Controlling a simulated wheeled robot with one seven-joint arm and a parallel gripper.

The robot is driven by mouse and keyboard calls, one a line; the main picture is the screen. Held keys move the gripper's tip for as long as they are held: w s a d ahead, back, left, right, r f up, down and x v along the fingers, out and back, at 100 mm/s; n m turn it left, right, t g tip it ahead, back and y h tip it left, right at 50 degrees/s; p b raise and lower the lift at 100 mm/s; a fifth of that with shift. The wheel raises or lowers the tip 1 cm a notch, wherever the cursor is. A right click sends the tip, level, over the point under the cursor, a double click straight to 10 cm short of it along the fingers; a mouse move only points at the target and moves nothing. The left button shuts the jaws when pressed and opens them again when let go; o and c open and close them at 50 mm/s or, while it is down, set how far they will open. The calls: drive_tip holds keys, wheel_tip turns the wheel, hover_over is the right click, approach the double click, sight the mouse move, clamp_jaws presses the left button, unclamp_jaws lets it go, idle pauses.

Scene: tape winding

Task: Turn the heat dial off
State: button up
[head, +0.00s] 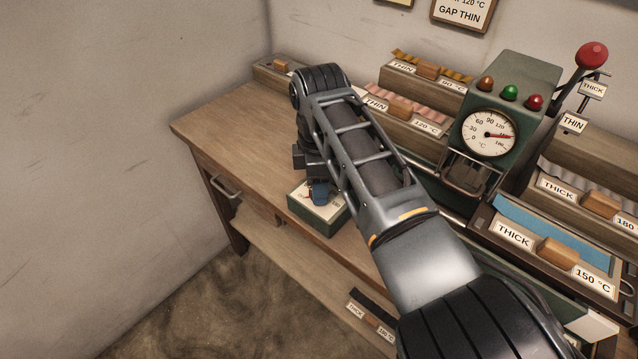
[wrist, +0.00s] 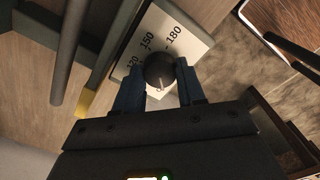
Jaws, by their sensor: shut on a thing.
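The heat dial is a round black knob (wrist: 159,69) on a pale scale plate (wrist: 185,42), where 150 and 180 read clearly in the wrist view. My gripper (wrist: 160,76) is shut on the knob, with one blue finger on each side. A small white mark shows on the knob, but I cannot tell which number it points at. In the head view, my gripper (head: 319,192) reaches down onto the small green dial box (head: 318,222) at the bench's front edge. My arm and gripper hide the knob and part of the scale there.
A green machine (head: 515,78) carries a round gauge (head: 488,133), its red needle pointing right toward the high end. A red-knobbed lever (head: 592,56) stands beside it. Labelled wooden trays line the bench (head: 235,125). The bench's left part is clear.

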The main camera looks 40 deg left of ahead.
drive_tip(key=shift+r, duration=0.1)
idle(0.3)
drive_tip(key=o, duration=1.1)
drive_tip(key=shift+c, duration=0.2)
drive_tip(key=shift+r+b, duration=0.35)
drive_tip(key=shift+r, duration=3.5)
